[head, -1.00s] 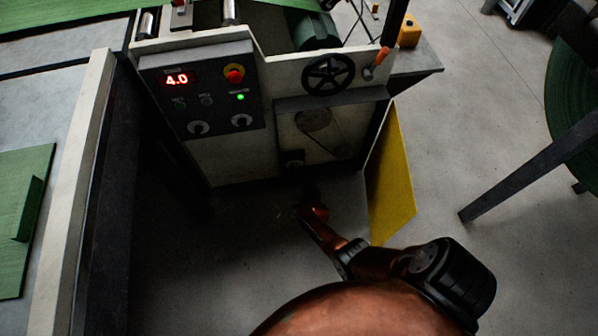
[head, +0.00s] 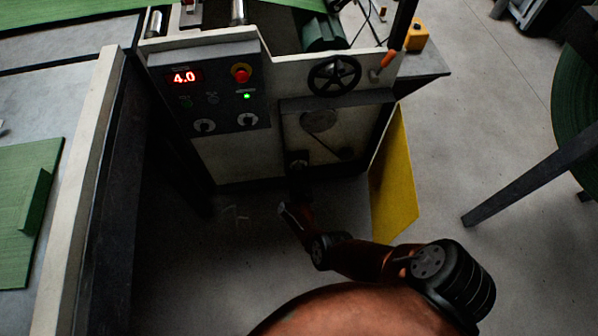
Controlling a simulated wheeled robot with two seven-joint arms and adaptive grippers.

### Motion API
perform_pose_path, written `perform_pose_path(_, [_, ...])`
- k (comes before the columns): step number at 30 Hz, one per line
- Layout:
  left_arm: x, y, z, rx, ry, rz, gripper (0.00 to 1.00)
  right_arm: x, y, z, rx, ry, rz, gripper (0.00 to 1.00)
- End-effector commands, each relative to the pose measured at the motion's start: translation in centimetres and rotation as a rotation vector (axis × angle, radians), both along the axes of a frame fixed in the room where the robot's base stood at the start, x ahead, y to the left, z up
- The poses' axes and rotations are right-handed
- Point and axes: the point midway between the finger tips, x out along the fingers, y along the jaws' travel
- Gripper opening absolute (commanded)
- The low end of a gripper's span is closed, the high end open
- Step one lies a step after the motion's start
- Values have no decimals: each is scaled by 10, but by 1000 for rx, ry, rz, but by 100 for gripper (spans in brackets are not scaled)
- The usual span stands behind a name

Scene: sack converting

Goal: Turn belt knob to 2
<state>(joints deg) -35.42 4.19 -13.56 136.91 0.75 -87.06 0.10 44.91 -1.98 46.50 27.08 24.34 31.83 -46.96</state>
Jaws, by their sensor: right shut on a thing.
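The belt knob (head: 297,158) appears to be the small dark knob low on the machine front, below an opening with a pulley and belt (head: 320,122). Its scale and pointer are too dark and small to read. My right gripper (head: 299,171) reaches up to it from below and is shut on it; the fingers are dark and hard to separate from the knob. The control panel (head: 219,103) at upper left shows a red 4.0 display (head: 184,77) and two round dials, left (head: 204,126) and right (head: 247,120). My left gripper is not in view.
A black handwheel (head: 334,75) and an orange-handled lever (head: 384,63) sit above the opening. A yellow panel (head: 394,180) stands close to the right of my right arm. A red emergency button (head: 241,74) is on the control panel. The floor below is clear.

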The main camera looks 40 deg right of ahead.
Motion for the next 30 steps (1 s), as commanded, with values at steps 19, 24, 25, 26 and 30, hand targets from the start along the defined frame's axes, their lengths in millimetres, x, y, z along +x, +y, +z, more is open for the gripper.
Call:
perform_pose_path(19, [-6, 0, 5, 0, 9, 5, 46, 1, 1, 0, -34, 22, 2, 24])
perform_pose_path(24, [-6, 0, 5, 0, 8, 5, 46, 0, 1, 0, -34, 22, 1, 36])
perform_pose_path(25, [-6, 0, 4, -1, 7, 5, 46, 0, 1, 0, -34, 22, 1, 38])
perform_pose_path(26, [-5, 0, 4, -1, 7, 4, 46, 0, 0, 0, -34, 22, 1, 40])
perform_pose_path(30, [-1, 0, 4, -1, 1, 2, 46, 0, 0, 0, -34, 22, 1, 41])
